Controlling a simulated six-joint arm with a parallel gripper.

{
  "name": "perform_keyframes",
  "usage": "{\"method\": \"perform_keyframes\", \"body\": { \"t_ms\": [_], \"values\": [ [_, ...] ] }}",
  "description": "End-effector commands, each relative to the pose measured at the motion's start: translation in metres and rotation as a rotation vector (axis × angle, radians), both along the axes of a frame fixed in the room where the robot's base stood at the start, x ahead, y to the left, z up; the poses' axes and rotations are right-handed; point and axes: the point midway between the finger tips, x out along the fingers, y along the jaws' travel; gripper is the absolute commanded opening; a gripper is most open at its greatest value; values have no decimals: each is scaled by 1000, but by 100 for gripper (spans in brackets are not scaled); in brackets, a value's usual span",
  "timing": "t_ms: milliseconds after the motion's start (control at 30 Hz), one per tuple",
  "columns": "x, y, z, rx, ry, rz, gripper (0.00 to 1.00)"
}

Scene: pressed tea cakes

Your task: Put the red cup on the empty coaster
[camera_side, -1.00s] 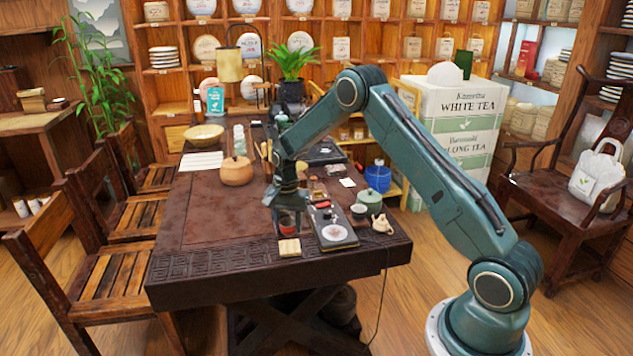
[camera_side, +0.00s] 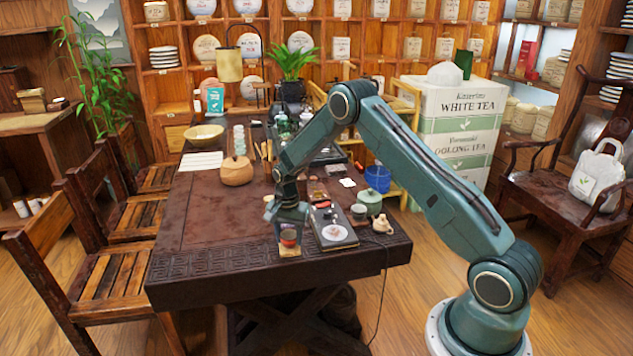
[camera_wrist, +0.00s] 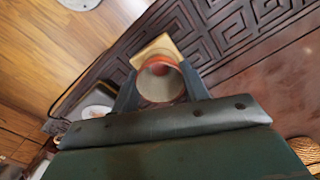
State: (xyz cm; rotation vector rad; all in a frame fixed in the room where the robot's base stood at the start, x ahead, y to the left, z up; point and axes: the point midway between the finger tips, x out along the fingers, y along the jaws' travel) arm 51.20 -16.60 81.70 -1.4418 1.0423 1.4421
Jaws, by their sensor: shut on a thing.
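The red cup (camera_side: 288,236) is between the fingers of my gripper (camera_side: 290,240), which is shut on it near the table's front edge. In the wrist view, my gripper (camera_wrist: 160,86) has a finger on each side of the red cup (camera_wrist: 160,80), and I look into its pale, open mouth. A light wooden coaster (camera_side: 289,253) lies on the table under the cup; it also shows partly behind the cup in the wrist view (camera_wrist: 152,50). The cup hides much of the coaster. I cannot tell whether they touch.
The table (camera_side: 215,225) is clear to the left.

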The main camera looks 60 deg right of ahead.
Motion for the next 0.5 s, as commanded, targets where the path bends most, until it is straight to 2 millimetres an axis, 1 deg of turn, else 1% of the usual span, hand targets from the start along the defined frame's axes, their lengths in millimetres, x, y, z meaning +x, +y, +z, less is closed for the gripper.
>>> {"method": "perform_keyframes", "body": {
  "t_ms": [33,67,133,167,500],
  "values": [
    [0,0,-1,0,0,0,22],
    [0,0,-1,0,0,0,50],
    [0,0,-1,0,0,0,64],
    [0,0,-1,0,0,0,66],
    [0,0,1,0,-1,0,66]
  ]
}}
